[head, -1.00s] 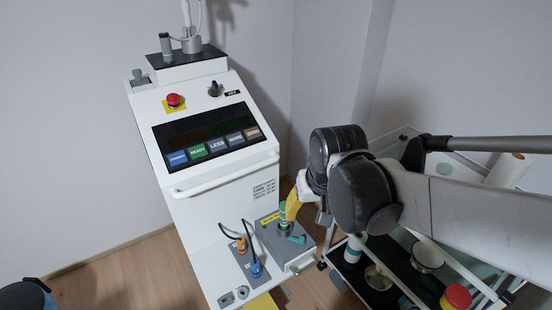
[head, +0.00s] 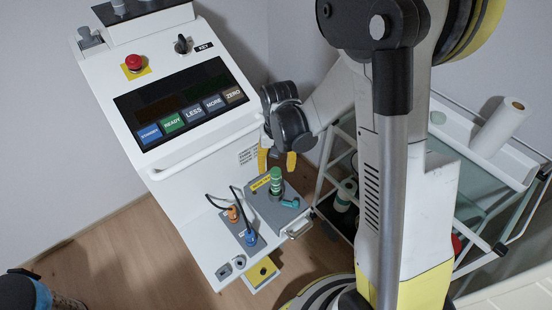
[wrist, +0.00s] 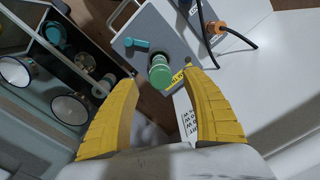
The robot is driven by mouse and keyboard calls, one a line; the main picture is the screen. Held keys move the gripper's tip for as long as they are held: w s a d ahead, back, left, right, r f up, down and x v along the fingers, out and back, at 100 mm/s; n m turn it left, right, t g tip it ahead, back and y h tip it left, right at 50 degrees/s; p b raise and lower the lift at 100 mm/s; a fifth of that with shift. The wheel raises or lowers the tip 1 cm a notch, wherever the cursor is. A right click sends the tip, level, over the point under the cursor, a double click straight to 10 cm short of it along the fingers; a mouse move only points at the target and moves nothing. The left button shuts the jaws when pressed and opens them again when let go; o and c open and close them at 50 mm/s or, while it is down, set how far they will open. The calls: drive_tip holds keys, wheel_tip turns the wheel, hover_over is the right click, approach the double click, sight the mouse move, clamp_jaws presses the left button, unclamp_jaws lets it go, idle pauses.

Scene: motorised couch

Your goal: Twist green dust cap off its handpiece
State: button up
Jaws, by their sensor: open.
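The green dust cap (head: 276,174) stands upright on its handpiece in a grey holder box (head: 262,207) on the front shelf of the white console. In the wrist view the green cap (wrist: 159,70) appears end-on, between the two yellow fingertips but beyond them. My gripper (head: 277,160) is open and empty, its yellow fingers apart just above and behind the cap in the head view. The fingers also frame the cap in the wrist view (wrist: 160,77). I see no contact with the cap. The handpiece body under the cap is mostly hidden.
A teal piece (head: 290,203) lies beside the cap on the holder. Orange (head: 233,213) and blue (head: 250,238) plugs with black cables stand to its left. A glass-shelved trolley (head: 487,180) stands at the right.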

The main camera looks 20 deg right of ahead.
sight(276, 171)
drive_tip(key=shift+f+b, duration=0.6)
drive_tip(key=shift+f, duration=1.3)
clamp_jaws()
drive_tip(key=c, duration=1)
unclamp_jaws()
clamp_jaws()
drive_tip(key=n, duration=0.3)
drive_tip(key=shift+b, duration=0.35)
drive_tip(key=shift+n, duration=0.4)
